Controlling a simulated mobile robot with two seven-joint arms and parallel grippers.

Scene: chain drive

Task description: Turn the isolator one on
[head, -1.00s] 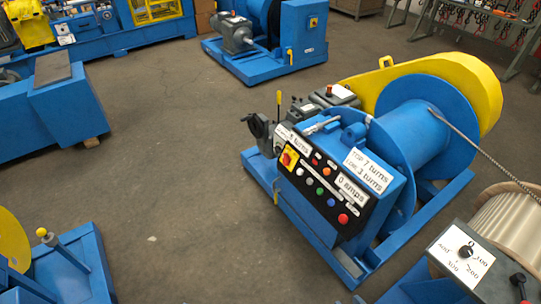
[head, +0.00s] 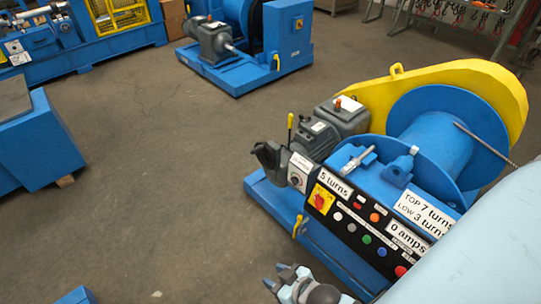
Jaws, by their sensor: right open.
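The isolator is a red rotary knob on a yellow plate (head: 321,199), at the left end of the black control panel (head: 365,232) on the blue winch. Its handle position is too small to read for certain. My right gripper (head: 274,277) is low in the head view, below and to the left of the panel, in front of the winch. It is open and empty, apart from the isolator. My pale right arm covers the lower right corner and the panel's right end. My left gripper is not in view.
The panel has several coloured buttons, with a red one (head: 401,271) near my arm, and labels including "5 turns" and "0 amps". A grey motor (head: 315,137) and a yellow guard (head: 440,85) sit behind. The floor (head: 150,190) to the left is clear.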

